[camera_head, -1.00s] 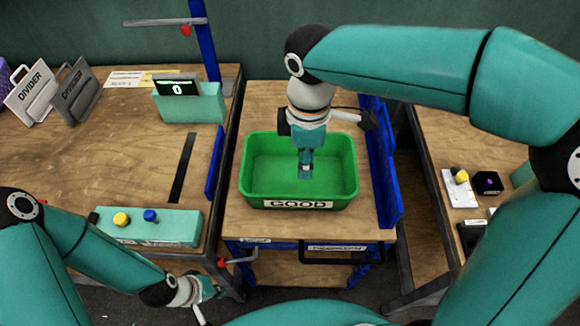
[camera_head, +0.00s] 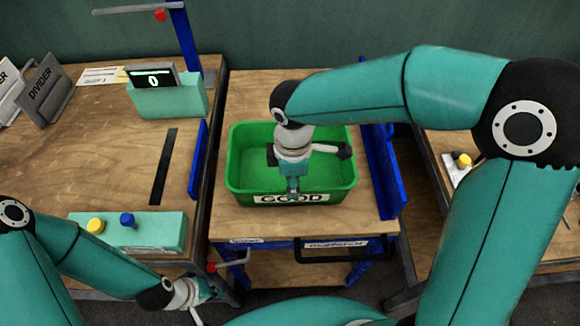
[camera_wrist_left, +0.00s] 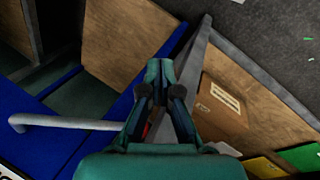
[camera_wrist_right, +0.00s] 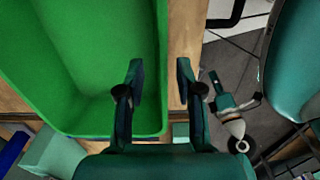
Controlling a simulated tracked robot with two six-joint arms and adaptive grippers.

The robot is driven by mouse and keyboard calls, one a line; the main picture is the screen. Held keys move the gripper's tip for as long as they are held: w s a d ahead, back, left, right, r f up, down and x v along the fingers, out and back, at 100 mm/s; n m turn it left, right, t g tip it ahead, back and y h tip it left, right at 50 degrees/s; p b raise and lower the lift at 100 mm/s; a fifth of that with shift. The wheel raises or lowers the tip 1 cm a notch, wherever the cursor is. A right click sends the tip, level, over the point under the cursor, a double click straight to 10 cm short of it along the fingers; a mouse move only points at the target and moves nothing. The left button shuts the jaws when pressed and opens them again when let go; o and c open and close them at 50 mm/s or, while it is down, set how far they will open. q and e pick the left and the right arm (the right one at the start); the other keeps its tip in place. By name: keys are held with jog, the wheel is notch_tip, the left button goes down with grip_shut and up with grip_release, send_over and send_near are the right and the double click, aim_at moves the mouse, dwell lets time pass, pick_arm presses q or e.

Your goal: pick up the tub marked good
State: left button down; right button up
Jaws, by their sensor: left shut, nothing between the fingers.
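The green tub (camera_head: 240,172), marked GOOD on its front wall, sits upright on a wooden cart top and looks empty. My right gripper (camera_head: 293,190) points down at the middle of the tub's front rim and hides part of the label. In the right wrist view the right gripper (camera_wrist_right: 160,75) is open, one finger over the tub's inside (camera_wrist_right: 70,60) and one outside, with the rim between them. Whether the fingers touch the wall cannot be told. My left gripper (camera_head: 205,290) is shut and empty, low at the front left, away from the tub; its fingers show in the left wrist view (camera_wrist_left: 159,68).
A wooden bench (camera_head: 100,165) on the left holds a button box (camera_head: 150,230), a display reading 0 (camera_head: 152,78) and dividers (camera_head: 45,88). Blue rails (camera_head: 385,170) stand right of the tub. A cardboard box (camera_wrist_left: 220,105) shows in the left wrist view.

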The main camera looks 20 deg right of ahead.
aim_at(292, 204)
jog(key=shift+w+f, duration=0.15)
jog(key=shift+f, duration=3.7)
grip_shut()
